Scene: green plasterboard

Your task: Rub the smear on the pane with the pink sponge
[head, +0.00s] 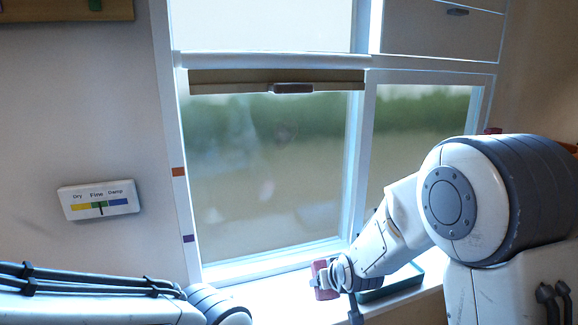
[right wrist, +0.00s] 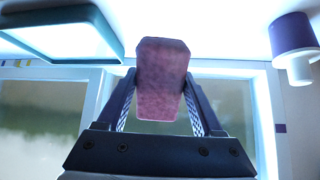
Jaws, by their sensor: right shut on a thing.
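The pane (head: 230,215) is the large left-hand glass of the window in the head view. It carries a faint brownish smudge (head: 286,133) in its upper middle and paler marks (head: 266,190) lower down; I cannot tell which is the smear. My right gripper (right wrist: 163,85) is shut on the pink sponge (right wrist: 162,65), which stands between the two fingers in the right wrist view. In the head view the sponge (head: 321,280) is just above the sill, below the pane's lower right corner and apart from the glass. My left gripper is out of view.
A teal-rimmed tray (head: 398,288) lies on the sill (head: 265,285) right of the sponge. A dark blind bar with a handle (head: 292,88) crosses the pane's top. A Dry/Fine/Damp gauge (head: 98,200) hangs on the left wall. A purple and white object (right wrist: 293,45) shows in the wrist view.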

